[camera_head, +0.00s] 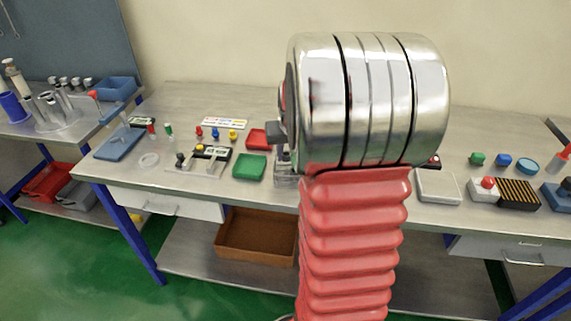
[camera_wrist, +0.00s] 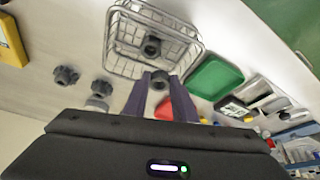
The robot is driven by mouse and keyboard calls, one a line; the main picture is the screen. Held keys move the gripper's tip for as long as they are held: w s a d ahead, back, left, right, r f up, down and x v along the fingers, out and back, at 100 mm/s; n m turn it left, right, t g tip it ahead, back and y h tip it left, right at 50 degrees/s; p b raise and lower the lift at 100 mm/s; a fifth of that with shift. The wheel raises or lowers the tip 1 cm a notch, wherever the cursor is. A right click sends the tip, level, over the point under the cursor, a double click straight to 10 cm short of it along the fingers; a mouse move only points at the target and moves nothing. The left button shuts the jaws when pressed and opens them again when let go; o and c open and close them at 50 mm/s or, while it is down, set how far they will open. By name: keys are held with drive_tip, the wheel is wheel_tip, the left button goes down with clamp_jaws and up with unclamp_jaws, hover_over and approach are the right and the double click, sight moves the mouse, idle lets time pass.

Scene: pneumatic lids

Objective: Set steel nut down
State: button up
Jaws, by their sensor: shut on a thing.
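In the wrist view, my gripper (camera_wrist: 160,82) is shut on a dark grey steel nut (camera_wrist: 160,76), which sits between its fingertips. A wire basket (camera_wrist: 116,40) lies just beyond the fingertips, and another dark nut (camera_wrist: 152,46) is inside it. I cannot tell how high the held nut is above the table. In the head view, my own arm hides the held nut and most of the gripper. Only a corner of the basket (camera_head: 285,181) shows there.
Several dark nuts or knobs (camera_wrist: 66,75) stand left of the basket in the wrist view. A green tray (camera_wrist: 215,77) lies right of it, and a yellow box (camera_wrist: 10,42) at far left. The workbench (camera_head: 230,104) has bare patches between small parts. A red tray (camera_head: 258,139) stands behind the green one.

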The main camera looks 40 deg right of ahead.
drive_tip(key=shift+f, duration=0.1)
drive_tip(key=shift+f, duration=1.75)
drive_tip(key=o, duration=0.8)
drive_tip(key=shift+f, duration=0.1)
drive_tip(key=v, duration=1.2)
drive_tip(key=shift+w, duration=0.1)
